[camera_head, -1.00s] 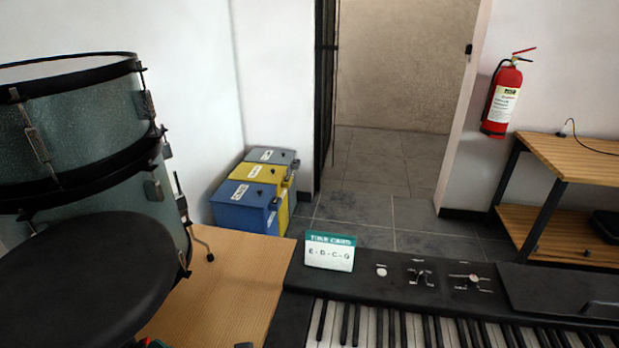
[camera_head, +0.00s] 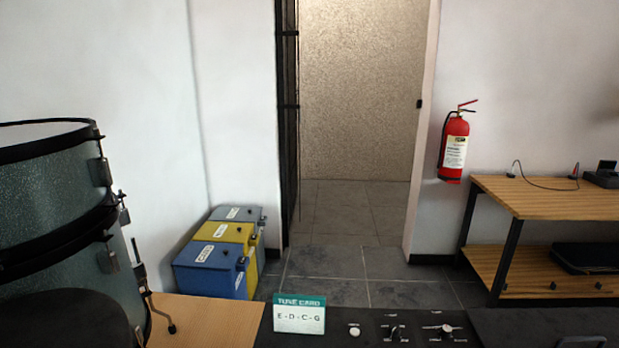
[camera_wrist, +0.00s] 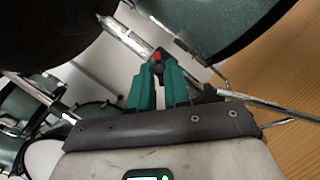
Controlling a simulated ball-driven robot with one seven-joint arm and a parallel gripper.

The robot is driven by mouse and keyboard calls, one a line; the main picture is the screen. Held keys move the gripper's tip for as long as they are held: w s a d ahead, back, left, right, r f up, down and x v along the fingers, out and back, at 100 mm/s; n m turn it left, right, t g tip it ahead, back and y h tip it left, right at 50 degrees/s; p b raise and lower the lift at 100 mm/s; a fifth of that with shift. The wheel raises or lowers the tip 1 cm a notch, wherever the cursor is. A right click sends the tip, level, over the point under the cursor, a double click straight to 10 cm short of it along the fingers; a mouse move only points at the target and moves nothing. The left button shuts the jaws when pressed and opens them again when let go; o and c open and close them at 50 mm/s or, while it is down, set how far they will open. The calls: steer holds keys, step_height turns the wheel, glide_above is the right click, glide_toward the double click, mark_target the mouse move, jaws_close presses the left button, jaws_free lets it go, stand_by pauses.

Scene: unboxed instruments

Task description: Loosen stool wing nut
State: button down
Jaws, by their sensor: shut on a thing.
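The black round stool seat (camera_head: 62,322) shows at the lower left of the head view, cut off by the frame. In the wrist view the dark seat (camera_wrist: 45,28) fills the upper left, with the stool's metal post (camera_wrist: 122,36) slanting beneath it. My gripper (camera_wrist: 160,68) has green fingers closed at the post. A small dark wing nut with a red part (camera_wrist: 157,56) sits between the fingertips, mostly hidden by them. My gripper is not in the head view.
Grey-green drums (camera_head: 65,235) stand behind the stool at left. Metal legs and rods (camera_wrist: 265,108) lie close around my gripper. Blue, yellow and grey boxes (camera_head: 205,275) stand on the floor.

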steer(key=n+b, duration=0.2)
steer(key=n+g+y+b, duration=0.1)
steer(key=n+b, duration=0.1)
steer(key=b, duration=0.1)
steer(key=n+g+b, duration=0.1)
steer(key=n+b, duration=0.1)
steer(key=b, duration=0.1)
steer(key=shift+w+f, duration=0.2)
steer(key=shift+w, duration=0.05)
steer(key=c, duration=1.1)
jaws_free()
steer(key=shift+r, duration=0.1)
steer(key=shift+p+v, duration=0.3)
steer(key=shift+v, duration=2.75)
